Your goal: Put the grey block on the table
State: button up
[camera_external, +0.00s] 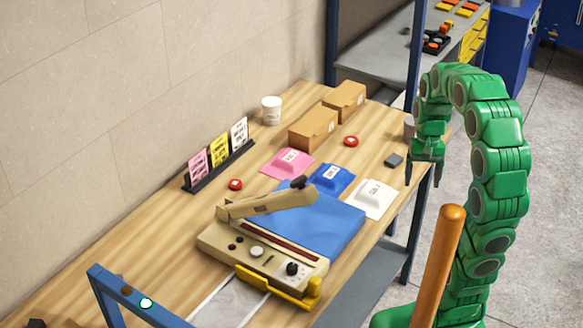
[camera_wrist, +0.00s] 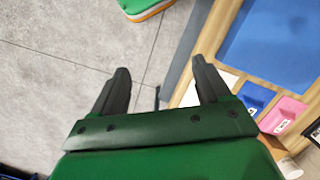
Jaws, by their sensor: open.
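A small dark grey block (camera_external: 394,160) lies on the wooden table (camera_external: 345,250) near its right edge, in the external view. My gripper (camera_external: 423,174) hangs pointing down at the table's right edge, a little right of the block and apart from it. Its two black fingers are spread with nothing between them. In the wrist view my gripper (camera_wrist: 160,72) is also open and empty, with grey floor and the table edge beyond the fingers. I cannot make out the grey block in the wrist view.
A beige press (camera_external: 265,250) with a blue mat (camera_external: 325,228) stands on the table. White (camera_external: 372,198), blue (camera_external: 332,178) and pink (camera_external: 286,162) packets lie behind it. Cardboard boxes (camera_external: 313,129) and a white cup (camera_external: 271,110) stand farther back. A blue post (camera_external: 414,60) rises near my arm.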

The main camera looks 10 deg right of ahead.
jog(key=w+d+m, duration=0.2)
jog(key=w, duration=1)
jog(key=m+y, duration=0.3)
jog(key=m, duration=0.2)
send_near(389, 159)
jog(key=shift+s+a+r+g, duration=0.15)
jog(key=shift+a+r+g, duration=0.15)
jog(key=shift+a, duration=0.2)
jog(key=shift+w+d+f+x, duration=0.15)
jog(key=shift+d+x, duration=0.1)
jog(key=shift+x, duration=1.15)
jog(key=shift+w+d+f+x, duration=0.1)
jog(key=shift+w+d+x, duration=0.1)
jog(key=shift+x, duration=1.2)
jog(key=shift+w+d+f+x, duration=0.15)
jog(key=shift+d+x, duration=0.1)
jog(key=shift+x, duration=1.1)
jog(key=shift+m, duration=0.3)
grip_shut()
jog(key=shift+r, duration=0.15)
